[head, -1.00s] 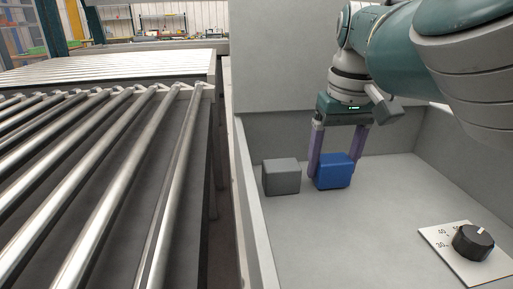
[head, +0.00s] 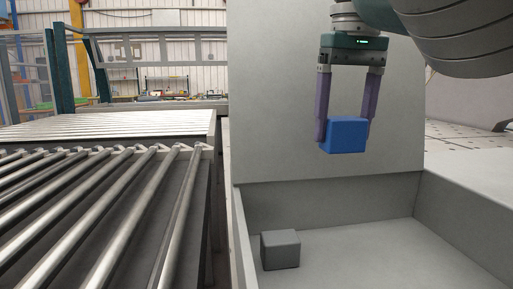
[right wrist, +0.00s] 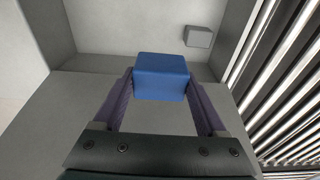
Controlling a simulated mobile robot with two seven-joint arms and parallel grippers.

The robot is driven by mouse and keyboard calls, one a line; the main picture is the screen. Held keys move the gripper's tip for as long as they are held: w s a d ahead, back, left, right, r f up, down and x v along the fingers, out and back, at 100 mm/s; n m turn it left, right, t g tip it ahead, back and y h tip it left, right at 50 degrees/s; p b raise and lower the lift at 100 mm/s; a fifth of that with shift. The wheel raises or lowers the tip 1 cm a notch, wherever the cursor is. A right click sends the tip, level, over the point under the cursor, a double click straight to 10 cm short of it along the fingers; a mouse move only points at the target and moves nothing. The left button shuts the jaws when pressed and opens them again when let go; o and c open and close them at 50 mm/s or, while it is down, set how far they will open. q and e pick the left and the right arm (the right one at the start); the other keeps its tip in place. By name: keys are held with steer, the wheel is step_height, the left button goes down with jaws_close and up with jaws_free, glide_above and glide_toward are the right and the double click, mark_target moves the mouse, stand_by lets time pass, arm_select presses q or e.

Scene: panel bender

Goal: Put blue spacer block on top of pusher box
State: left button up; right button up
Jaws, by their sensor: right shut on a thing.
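The blue spacer block (head: 346,135) is held between the two purple fingers of my right gripper (head: 346,127). It hangs in the air in front of a tall plain grey surface (head: 290,110), well above the tray floor. In the right wrist view the blue block (right wrist: 162,76) sits between the fingertips of the right gripper (right wrist: 163,82). I cannot tell for certain which grey body is the pusher box. My left gripper is not in view.
A small grey block (head: 281,250) stands on the floor of the grey tray (head: 350,255), near its left wall; it also shows in the right wrist view (right wrist: 199,36). A roller conveyor (head: 110,215) runs along the left. The visible tray floor right of the grey block is clear.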

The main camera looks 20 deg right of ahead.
steer(key=shift+r, duration=0.4)
steer(key=s+d+r+m+p, duration=0.35)
steer(key=d+p, duration=0.25)
steer(key=d, duration=0.3)
steer(key=s+d+r+m+p, duration=0.3)
steer(key=s+d+r+p, duration=0.15)
steer(key=d+p, duration=0.35)
steer(key=s+d+r+m+g+h+p, duration=0.1)
steer(key=s+d+r+m+p, duration=0.2)
steer(key=s+d, duration=0.45)
steer(key=s+d+r+m+p, duration=0.1)
steer(key=s+d+m+p, duration=0.35)
steer(key=s, duration=0.55)
steer(key=shift+n, duration=0.3)
step_height(320, 180, down, 15)
steer(key=b, duration=1.5)
steer(key=shift+w+a, duration=0.1)
steer(key=shift+w, duration=0.05)
step_height(320, 180, down, 5)
steer(key=b, duration=0.5)
steer(key=shift+r, duration=0.25)
steer(key=shift+f, duration=0.1)
